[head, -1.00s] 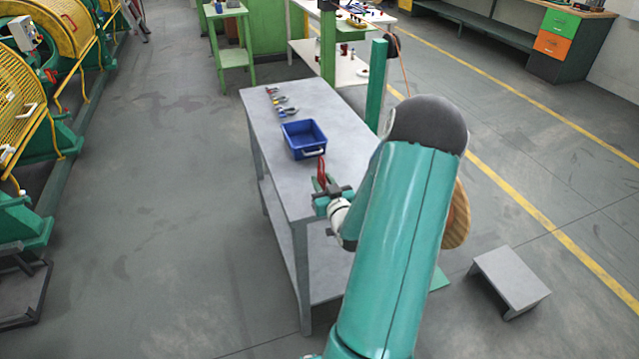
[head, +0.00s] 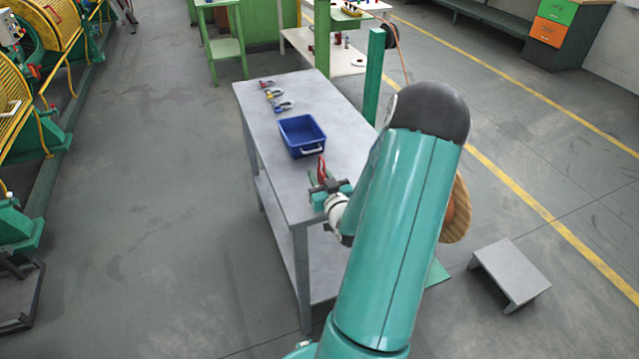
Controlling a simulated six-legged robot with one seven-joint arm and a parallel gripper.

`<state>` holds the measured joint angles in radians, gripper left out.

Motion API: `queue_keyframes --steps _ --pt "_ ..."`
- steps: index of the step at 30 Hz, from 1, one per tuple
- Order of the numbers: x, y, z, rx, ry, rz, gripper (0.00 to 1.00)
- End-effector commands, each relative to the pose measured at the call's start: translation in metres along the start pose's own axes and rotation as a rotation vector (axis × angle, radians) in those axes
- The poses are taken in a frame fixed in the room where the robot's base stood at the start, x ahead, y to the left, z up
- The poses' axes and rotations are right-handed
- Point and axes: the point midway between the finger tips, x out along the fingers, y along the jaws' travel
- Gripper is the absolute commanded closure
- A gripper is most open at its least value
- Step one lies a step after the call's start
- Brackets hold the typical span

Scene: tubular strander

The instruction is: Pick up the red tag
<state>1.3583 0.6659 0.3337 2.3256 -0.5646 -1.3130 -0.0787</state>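A narrow red object (head: 321,168), which looks like the red tag, shows on the grey table just in front of the blue bin (head: 302,137). My gripper (head: 322,182) is over the near right part of the table, right at the red object. The red object shows between or just beyond the fingertips. I cannot tell whether the fingers are shut on it or whether it touches the table. My teal arm reaches in from the lower right and hides the table's right side.
The grey table (head: 258,120) has a lower shelf. Several small hand tools (head: 275,96) lie at its far left. A green post (head: 375,75) stands behind it. A low grey step (head: 510,273) stands on the floor at right. The floor left of the table is clear.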

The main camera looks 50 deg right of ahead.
Motion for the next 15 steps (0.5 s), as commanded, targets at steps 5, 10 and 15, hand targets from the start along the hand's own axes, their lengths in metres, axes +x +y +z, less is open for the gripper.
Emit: queue_keyframes --steps 5,10,15 --pt "-0.0025 0.0 -0.0001 0.0 0.0 0.0 0.71" --pt "-0.0043 0.0 -0.0001 0.0 0.0 0.0 0.71" --pt "-0.0052 0.0002 0.0 0.0 0.0 0.0 0.83"
